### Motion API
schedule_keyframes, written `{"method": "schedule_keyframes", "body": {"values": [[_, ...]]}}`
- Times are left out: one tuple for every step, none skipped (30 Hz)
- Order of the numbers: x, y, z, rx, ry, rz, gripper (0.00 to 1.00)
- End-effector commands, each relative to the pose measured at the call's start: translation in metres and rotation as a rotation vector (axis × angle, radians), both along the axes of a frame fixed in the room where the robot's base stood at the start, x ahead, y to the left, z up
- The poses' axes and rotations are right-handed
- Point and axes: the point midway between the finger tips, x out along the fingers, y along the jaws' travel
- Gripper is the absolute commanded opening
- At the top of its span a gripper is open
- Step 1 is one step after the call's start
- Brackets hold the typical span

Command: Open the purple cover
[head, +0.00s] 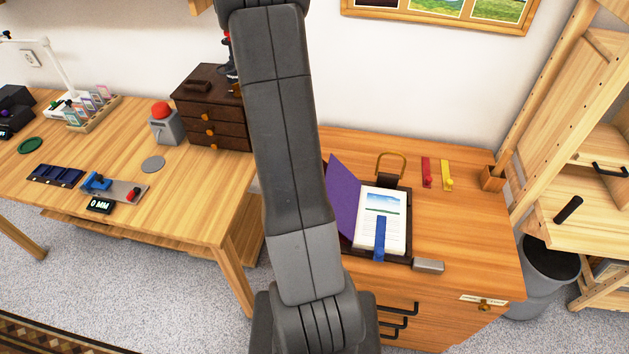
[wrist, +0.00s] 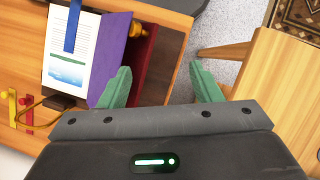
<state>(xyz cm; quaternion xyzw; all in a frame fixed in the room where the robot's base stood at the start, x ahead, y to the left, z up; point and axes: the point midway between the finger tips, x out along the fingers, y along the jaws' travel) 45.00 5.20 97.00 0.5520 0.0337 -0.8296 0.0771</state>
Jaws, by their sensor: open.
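The purple cover (head: 345,195) stands swung up and tilted along the left side of a book (head: 388,212) on the wooden cabinet. The book's white page with a landscape picture is exposed, and a blue ribbon (head: 381,238) lies over its lower part. In the wrist view the cover (wrist: 112,45) shows as a purple panel beside the page (wrist: 72,58). My gripper (wrist: 161,86) is open, with its two green fingers wide apart and nothing seen between them. Its left finger is close to the cover's end; I cannot tell whether they touch. The head view does not show the fingers.
A brass loop (head: 391,158), a red tag (head: 426,172) and a yellow tag (head: 447,174) are behind the book. A grey block (head: 429,266) sits at its front right corner. My arm hides the gap beside the left desk (head: 205,190). The cabinet top's right side is clear.

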Motion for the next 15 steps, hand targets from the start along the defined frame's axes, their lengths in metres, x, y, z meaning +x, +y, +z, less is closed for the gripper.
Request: {"method": "schedule_keyframes", "body": {"values": [[0.004,0.006,-0.008,-0.027,0.022,0.179,0.58],[0.008,0.008,-0.007,-0.044,0.038,0.285,0.58],[0.012,0.011,-0.005,-0.068,0.064,0.420,0.58],[0.015,0.014,-0.003,-0.087,0.086,0.517,0.58],[0.019,0.017,0.000,-0.106,0.108,0.609,0.58],[0.023,0.021,0.004,-0.131,0.138,0.721,0.58],[0.027,0.024,0.007,-0.150,0.161,0.797,0.58],[0.030,0.028,0.010,-0.167,0.183,0.866,0.58],[0.034,0.032,0.015,-0.190,0.212,0.947,0.58],[0.036,0.035,0.018,-0.205,0.232,0.999,0.58],[0.038,0.037,0.021,-0.219,0.250,1.043,0.58],[0.041,0.040,0.024,-0.233,0.271,1.092,0.58],[0.042,0.042,0.026,-0.243,0.284,1.121,0.58],[0.043,0.044,0.028,-0.250,0.295,1.143,0.58],[0.044,0.045,0.030,-0.258,0.307,1.166,0.58]]}}
